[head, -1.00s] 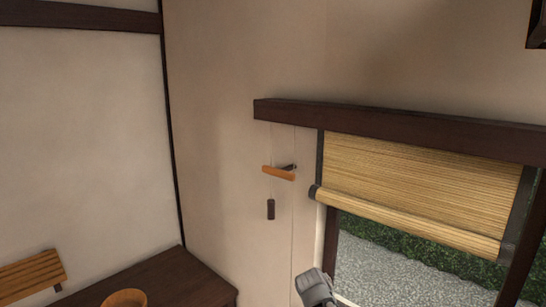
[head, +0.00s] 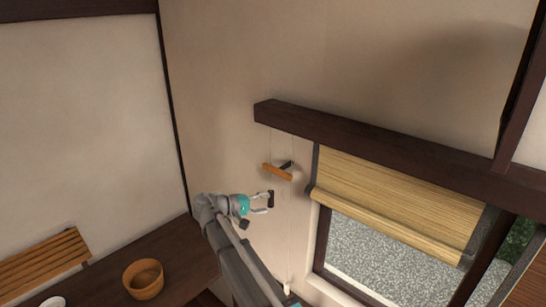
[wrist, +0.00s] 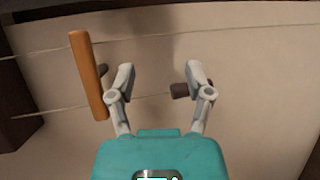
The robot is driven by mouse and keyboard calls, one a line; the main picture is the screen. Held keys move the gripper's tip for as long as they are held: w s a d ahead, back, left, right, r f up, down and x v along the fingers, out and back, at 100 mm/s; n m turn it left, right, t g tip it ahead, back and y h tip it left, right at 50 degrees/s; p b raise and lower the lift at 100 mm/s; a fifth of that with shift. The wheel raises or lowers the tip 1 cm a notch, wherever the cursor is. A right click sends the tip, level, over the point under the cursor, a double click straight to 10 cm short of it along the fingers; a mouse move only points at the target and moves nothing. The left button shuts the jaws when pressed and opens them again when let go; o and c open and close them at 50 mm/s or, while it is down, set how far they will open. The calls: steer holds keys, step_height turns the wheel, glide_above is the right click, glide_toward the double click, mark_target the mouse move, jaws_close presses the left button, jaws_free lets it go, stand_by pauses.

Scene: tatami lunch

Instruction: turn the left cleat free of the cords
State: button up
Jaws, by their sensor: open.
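One cleat shows, an orange wooden bar (head: 278,172) on a dark stem on the wall left of the window. In the wrist view the cleat (wrist: 88,75) lies left of the fingers, clear of them. Two thin pale cords pass by the cleat; whether they are wound on it I cannot tell. A dark cord weight (head: 271,199) hangs below the cleat. My gripper (head: 268,202) is open beside the weight, below the cleat. In the wrist view the weight (wrist: 179,90) shows between the fingertips, nearer the right one; contact is unclear.
A partly lowered bamboo blind (head: 395,205) hangs in the window at right under a dark beam (head: 380,150). A dark table (head: 110,275) with a wooden bowl (head: 144,280) stands lower left, with a slatted bench back (head: 42,262) behind. The wall around the cleat is otherwise bare.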

mark_target(274, 172)
steer(key=a+r+t+h+p, duration=0.1)
steer(key=a+r+t+p, duration=0.1)
steer(key=a+r, duration=0.6)
steer(key=shift+p, duration=0.55)
steer(key=shift+d, duration=0.1)
steer(key=shift+n, duration=0.3)
steer(key=x, duration=1.3)
steer(key=shift+w+d+r, duration=0.2)
steer(key=shift+d+r, duration=0.05)
steer(key=shift+d, duration=0.05)
